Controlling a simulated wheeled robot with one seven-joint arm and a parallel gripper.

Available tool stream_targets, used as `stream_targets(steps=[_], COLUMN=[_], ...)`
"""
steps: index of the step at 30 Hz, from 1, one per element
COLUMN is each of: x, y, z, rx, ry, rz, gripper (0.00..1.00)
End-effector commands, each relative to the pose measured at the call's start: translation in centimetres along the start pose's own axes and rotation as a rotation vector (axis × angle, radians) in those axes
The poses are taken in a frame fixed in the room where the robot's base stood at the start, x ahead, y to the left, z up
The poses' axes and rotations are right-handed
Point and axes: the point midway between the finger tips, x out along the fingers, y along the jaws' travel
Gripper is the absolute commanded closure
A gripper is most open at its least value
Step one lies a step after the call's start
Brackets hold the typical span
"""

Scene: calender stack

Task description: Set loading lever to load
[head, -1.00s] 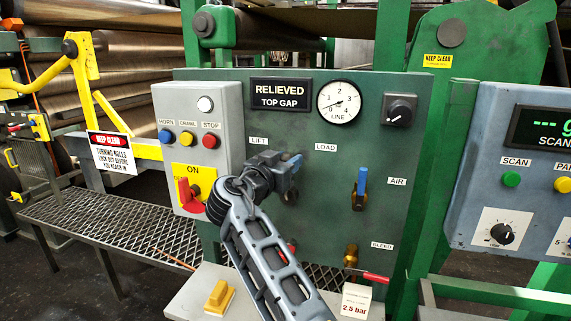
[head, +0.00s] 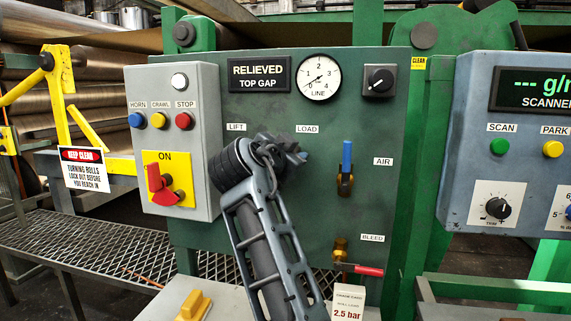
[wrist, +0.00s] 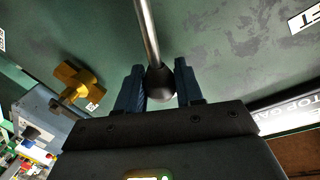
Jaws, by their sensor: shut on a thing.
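The loading lever shows in the wrist view as a steel rod (wrist: 149,35) ending in a black ball knob (wrist: 160,84). The blue fingers of my gripper (wrist: 159,90) stand on either side of the knob and are shut on it. In the head view my gripper (head: 298,157) is in front of the green panel (head: 215,262), just below the LOAD label (head: 307,129) and right of the LIFT label (head: 236,127). There my own gripper and wrist hide most of the lever. The display (head: 259,75) reads RELIEVED, TOP GAP.
The blue-handled air valve (head: 347,158) is close to the right of my gripper. A red-handled bleed valve (head: 368,270) is below it. The grey button box (head: 205,130) with a red rotary switch (head: 160,187) stands out at the left. The scanner console (head: 462,150) is at the right.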

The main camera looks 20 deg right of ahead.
Motion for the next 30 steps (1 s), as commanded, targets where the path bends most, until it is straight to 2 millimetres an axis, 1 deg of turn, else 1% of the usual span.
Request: stream_targets(steps=[1, 4, 18, 19, 24, 25, 30], x=[0.02, 0.05, 0.11, 0.11, 0.11, 0.11, 0.09], y=[0.28, 0.43, 0.61, 0.61, 0.56, 0.54, 0.49], z=[0.26, 0.16, 0.05, 0.05, 0.03, 0.03, 0.02], rx=[0.012, 0.032, 0.045, 0.045, 0.044, 0.044, 0.044], ry=[-0.004, -0.007, -0.010, -0.010, -0.009, -0.009, -0.009], rz=[0.000, 0.000, 0.004, 0.004, 0.002, 0.002, 0.001], gripper=[1.00, 1.00, 1.00, 0.61, 0.45, 0.43, 0.43])
